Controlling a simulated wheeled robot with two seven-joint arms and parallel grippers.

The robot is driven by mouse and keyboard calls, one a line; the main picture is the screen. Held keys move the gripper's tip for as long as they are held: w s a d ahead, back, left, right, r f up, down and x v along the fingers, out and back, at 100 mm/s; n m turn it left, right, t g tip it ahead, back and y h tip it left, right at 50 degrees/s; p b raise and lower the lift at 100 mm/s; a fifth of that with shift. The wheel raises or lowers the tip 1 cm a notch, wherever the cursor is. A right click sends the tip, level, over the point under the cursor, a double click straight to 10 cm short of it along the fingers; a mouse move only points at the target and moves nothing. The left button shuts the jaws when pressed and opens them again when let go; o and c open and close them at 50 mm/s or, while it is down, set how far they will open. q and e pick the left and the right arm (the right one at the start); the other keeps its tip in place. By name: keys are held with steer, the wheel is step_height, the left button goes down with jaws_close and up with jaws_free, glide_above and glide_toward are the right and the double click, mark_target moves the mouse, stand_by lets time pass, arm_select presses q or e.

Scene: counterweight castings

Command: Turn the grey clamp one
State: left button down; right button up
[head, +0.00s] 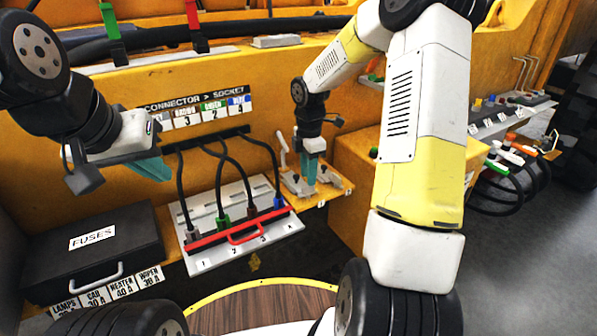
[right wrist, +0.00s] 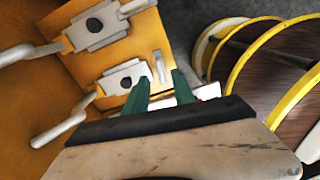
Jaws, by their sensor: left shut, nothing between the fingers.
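Two grey clamps sit on a small orange plate: the far-side clamp (right wrist: 96,27) and the near one (right wrist: 125,80) each have a dark round centre and a long pale lever in the right wrist view. The levers point left and lower left there. In the head view, one clamp (head: 297,185) shows at the plate's left, with a pale lever standing up behind it. My right gripper (head: 311,178) points down over the plate; in the right wrist view its teal fingers (right wrist: 160,82) are apart, with nothing seen held. My left gripper (head: 152,169) is shut and empty, left of the connector board.
A connector board (head: 205,259) with black cables and a red handled bar lies between my grippers. A black fuse case (head: 92,243) stands at left. An orange housing (head: 355,165) is right of the clamp plate. A round wooden top (head: 262,304) is in front.

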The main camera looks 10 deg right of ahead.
mark_target(308, 192)
steer(key=shift+f, duration=2.05)
steer(key=shift+s, duration=0.1)
jaws_close()
